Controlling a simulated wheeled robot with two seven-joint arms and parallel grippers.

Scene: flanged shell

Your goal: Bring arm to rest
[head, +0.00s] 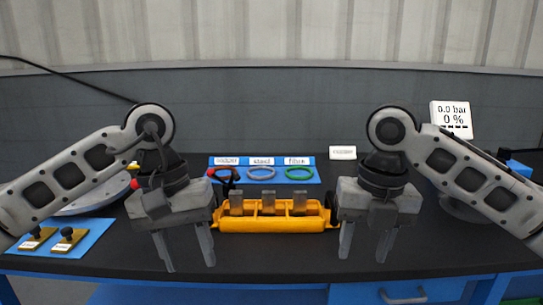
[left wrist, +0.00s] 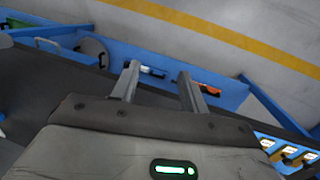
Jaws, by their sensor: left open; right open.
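My left gripper (head: 190,250) hangs over the left part of the dark table, fingers pointing down and apart, with nothing between them. It also shows in the left wrist view (left wrist: 157,85), open and empty, with the table edge and floor beyond. My right gripper (head: 365,245) hangs over the table right of centre, also open and empty. Both arms are bent, with the grippers on either side of a yellow holder (head: 270,224) that carries several grey blocks. Neither gripper holds anything.
A blue mat (head: 262,178) with red, grey and green rings (head: 299,173) lies behind the holder. A blue board (head: 60,243) with two yellow pieces is at left. A display (head: 452,117) reading 0.0 bar, 0 % stands back right. The table front (head: 275,266) is clear.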

